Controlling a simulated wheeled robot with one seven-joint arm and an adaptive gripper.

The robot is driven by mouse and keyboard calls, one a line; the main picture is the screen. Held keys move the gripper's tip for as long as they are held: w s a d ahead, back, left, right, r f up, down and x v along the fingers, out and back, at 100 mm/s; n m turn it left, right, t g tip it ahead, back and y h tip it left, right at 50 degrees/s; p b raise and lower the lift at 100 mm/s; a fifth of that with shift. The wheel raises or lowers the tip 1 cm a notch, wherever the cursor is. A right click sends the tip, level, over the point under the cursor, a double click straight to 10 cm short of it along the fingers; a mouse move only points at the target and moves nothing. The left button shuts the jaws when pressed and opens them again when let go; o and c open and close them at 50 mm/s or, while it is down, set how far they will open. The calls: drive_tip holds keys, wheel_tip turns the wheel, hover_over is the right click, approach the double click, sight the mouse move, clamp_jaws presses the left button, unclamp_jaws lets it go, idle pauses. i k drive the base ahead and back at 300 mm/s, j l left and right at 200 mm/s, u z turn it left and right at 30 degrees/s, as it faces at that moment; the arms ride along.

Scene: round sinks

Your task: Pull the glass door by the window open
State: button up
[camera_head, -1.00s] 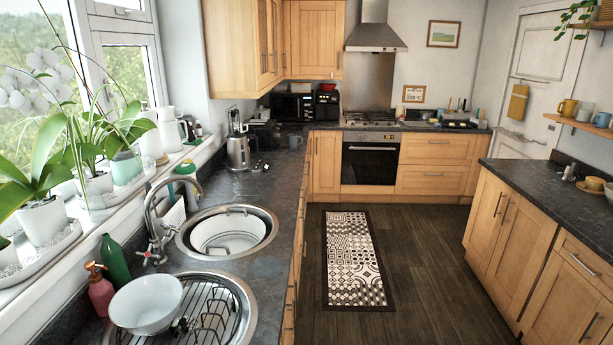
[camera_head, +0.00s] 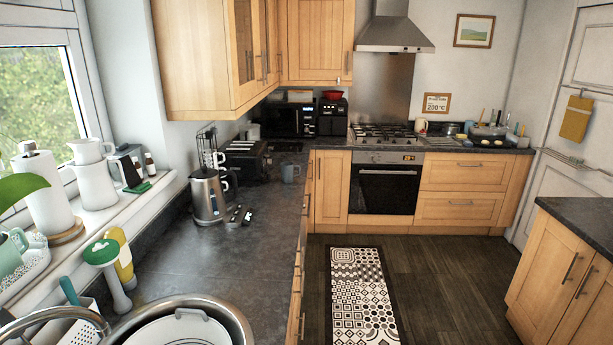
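The wooden wall cabinet (camera_head: 200,60) hangs at the upper left, just right of the window (camera_head: 40,110). Its glass door (camera_head: 240,40) is seen at a steep angle on the side facing the room and looks shut. Slim metal handles show along that row of doors. The cabinet's top is cut off by the picture edge. My gripper and arm are not in view.
Below the cabinet, the dark counter (camera_head: 190,250) holds a kettle (camera_head: 207,195), a toaster (camera_head: 245,160) and a mug. A round sink (camera_head: 185,325) is at the lower left. The wooden floor right of the counter is open, with a patterned rug (camera_head: 362,295).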

sight(239, 15)
drive_tip(key=i, duration=2.05)
drive_tip(key=i+l+u, duration=0.1)
drive_tip(key=i, duration=0.9)
drive_tip(key=i+l, duration=0.1)
drive_tip(key=i, duration=0.95)
